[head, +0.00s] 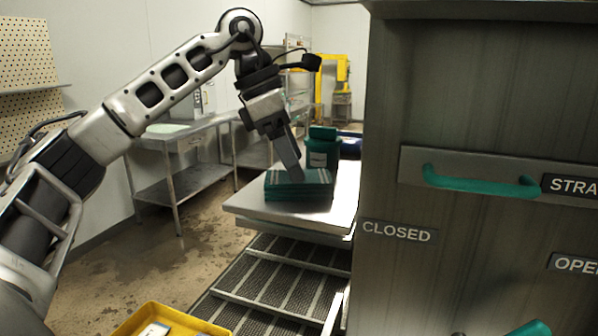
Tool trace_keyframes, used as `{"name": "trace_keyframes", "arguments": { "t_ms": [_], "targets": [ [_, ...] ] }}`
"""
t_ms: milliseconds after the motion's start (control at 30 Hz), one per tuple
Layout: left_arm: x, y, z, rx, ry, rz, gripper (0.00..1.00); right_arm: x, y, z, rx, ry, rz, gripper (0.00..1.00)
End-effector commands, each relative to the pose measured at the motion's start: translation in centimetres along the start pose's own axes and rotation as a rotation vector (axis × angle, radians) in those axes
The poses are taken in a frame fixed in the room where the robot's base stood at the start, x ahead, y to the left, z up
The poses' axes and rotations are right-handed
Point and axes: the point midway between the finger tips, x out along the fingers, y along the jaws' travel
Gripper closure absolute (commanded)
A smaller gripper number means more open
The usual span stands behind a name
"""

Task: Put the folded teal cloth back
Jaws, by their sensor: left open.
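The folded teal cloth (298,186) lies as a flat striped stack on a light metal tabletop (262,213) in the middle of the head view. My left arm comes in from the left and reaches over the table. My left gripper (290,172) points down with its fingertips at the top of the cloth. It is open. Whether the fingers touch the cloth is hard to tell, and part of the cloth's top is hidden behind them. My right gripper is not in view.
A teal jar (323,152) stands right behind the cloth. A large metal cabinet (470,100) with a teal handle (481,184) fills the right side. Grated steps (275,275) lie below the tabletop. A yellow bin (165,321) is at the bottom. A steel table (185,130) stands at the back left.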

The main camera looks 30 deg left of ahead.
Motion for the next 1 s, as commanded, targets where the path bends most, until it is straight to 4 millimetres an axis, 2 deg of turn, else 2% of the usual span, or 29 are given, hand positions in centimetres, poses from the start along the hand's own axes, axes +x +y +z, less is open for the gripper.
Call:
{"name": "trace_keyframes", "arguments": {
  "t_ms": [33, 200, 400, 600, 1000],
  "targets": [
    [-1.3, 0.1, 0.1, 0.001, -0.004, 0.003, 0.20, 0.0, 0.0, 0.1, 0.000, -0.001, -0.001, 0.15],
    [-5.0, 0.0, 0.2, 0.002, -0.004, 0.002, 0.20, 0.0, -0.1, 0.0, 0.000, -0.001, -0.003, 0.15],
    [-7.8, 0.0, 0.1, 0.001, -0.002, 0.001, 0.20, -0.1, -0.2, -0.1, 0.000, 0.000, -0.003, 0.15],
    [-8.6, 0.0, 0.1, 0.002, 0.001, -0.001, 0.20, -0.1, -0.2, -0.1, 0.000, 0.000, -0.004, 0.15],
    [-8.6, 0.0, 0.0, 0.001, 0.001, -0.001, 0.20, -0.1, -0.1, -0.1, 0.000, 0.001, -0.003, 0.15]
  ]
}}
